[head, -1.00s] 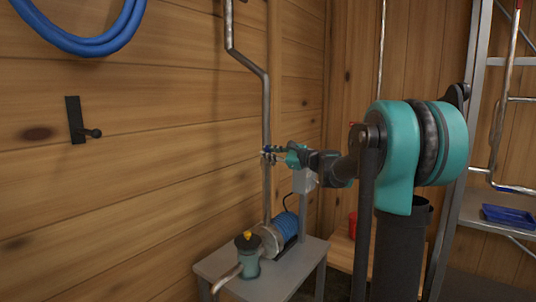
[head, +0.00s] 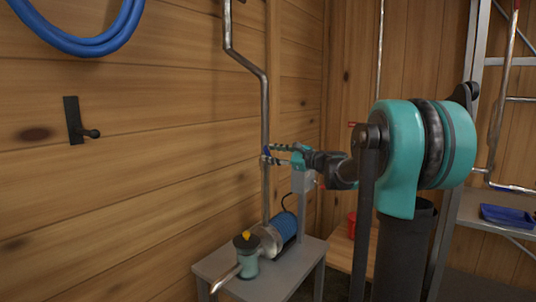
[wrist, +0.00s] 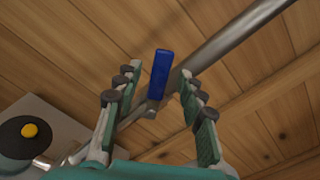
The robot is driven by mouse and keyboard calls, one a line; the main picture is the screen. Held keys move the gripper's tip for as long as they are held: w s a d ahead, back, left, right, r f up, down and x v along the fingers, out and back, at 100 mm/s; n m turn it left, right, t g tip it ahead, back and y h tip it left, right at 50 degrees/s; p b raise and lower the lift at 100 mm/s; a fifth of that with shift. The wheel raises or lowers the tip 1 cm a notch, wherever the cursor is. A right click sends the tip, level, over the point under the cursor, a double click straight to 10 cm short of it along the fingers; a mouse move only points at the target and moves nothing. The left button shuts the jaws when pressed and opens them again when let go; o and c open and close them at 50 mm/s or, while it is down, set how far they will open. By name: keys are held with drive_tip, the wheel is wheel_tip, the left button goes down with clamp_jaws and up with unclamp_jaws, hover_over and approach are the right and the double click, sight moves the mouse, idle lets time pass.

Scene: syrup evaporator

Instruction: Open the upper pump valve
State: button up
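The upper pump valve has a small blue lever (wrist: 160,75) on the metal pipe (wrist: 230,40). In the wrist view the lever points up the picture, at an angle to the pipe, and its foot meets a small metal fitting (wrist: 152,107). My gripper (wrist: 161,72) is open, with one finger on each side of the lever and gaps between them. In the head view my gripper (head: 267,154) is at the upright pipe (head: 265,115), with its two fingers spread; the lever is mostly hidden there.
Below stands a grey table (head: 230,262) with a blue-ended pump motor (head: 286,227) and a pump part with a yellow knob (head: 246,236). The wooden wall (head: 160,180) is close behind the pipe. A blue hose (head: 95,43) hangs at upper left.

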drive_tip(key=v, duration=0.5)
drive_tip(key=shift+s+d, duration=0.15)
drive_tip(key=shift+d, duration=0.05)
